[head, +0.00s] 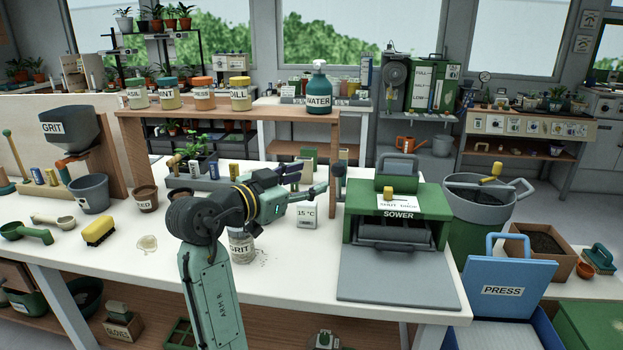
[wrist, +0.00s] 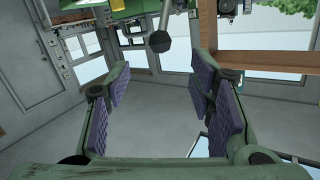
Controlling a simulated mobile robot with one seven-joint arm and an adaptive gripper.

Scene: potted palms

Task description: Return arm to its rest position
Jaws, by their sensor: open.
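My arm rises from the front of the white bench and bends at a dark joint. My gripper (head: 318,180) points to the right, above the bench and left of the green sower (head: 400,213). In the wrist view its two purple-padded fingers (wrist: 160,95) stand wide apart with nothing between them. The jar labelled GRIT (head: 242,247) stands on the bench beside my arm, partly hidden by it, with some spilled grains near it. A small 15 °C display (head: 307,215) stands below and behind the gripper.
A wooden shelf (head: 230,113) with lidded jars and a WATER bottle (head: 319,90) spans the bench behind the gripper; its right post (head: 337,160) is close to the fingertips. A grit hopper (head: 70,130), grey bucket (head: 90,192) and yellow brush (head: 99,231) are at left.

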